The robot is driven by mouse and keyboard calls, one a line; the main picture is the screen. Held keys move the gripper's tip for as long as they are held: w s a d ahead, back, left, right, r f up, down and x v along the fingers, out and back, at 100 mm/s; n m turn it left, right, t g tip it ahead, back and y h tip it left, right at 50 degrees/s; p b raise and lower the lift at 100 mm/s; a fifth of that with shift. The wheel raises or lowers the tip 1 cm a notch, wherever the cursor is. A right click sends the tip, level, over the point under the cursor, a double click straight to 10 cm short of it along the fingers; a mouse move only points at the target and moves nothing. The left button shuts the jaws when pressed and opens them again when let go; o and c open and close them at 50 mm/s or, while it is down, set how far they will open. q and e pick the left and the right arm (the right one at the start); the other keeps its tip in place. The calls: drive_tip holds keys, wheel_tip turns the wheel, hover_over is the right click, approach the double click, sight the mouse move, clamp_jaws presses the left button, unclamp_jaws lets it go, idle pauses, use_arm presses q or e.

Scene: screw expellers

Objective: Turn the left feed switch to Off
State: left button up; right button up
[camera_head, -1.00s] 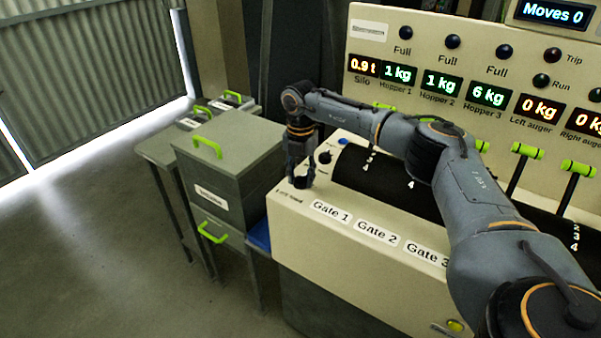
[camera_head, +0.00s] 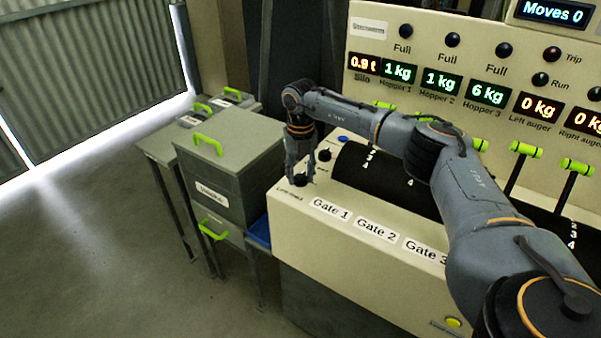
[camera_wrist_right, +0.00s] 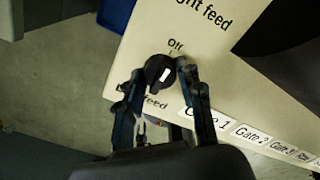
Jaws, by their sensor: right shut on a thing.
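The left feed switch is a black round knob (camera_wrist_right: 158,70) with a white mark, at the near left corner of the cream panel; it also shows in the head view (camera_head: 300,180). The word Off is printed just beyond it in the wrist view, and its feed label is partly hidden by a finger. My right gripper (camera_wrist_right: 160,78) has a finger on each side of the knob and is shut on it; it also shows in the head view (camera_head: 301,176). My left gripper is not in view.
A second black knob (camera_head: 324,155), by the right feed label, stands close behind, near a blue button (camera_head: 343,140). Gate labels (camera_head: 331,208) run along the panel front. A grey cabinet (camera_head: 231,150) with green handles stands left. Green-handled levers (camera_head: 526,150) rise at right.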

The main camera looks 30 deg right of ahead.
sight(301, 174)
drive_tip(key=o, duration=1.2)
drive_tip(key=shift+r, duration=0.1)
wheel_tip(301, 174, up, 12)
drive_tip(key=shift+f, duration=0.1)
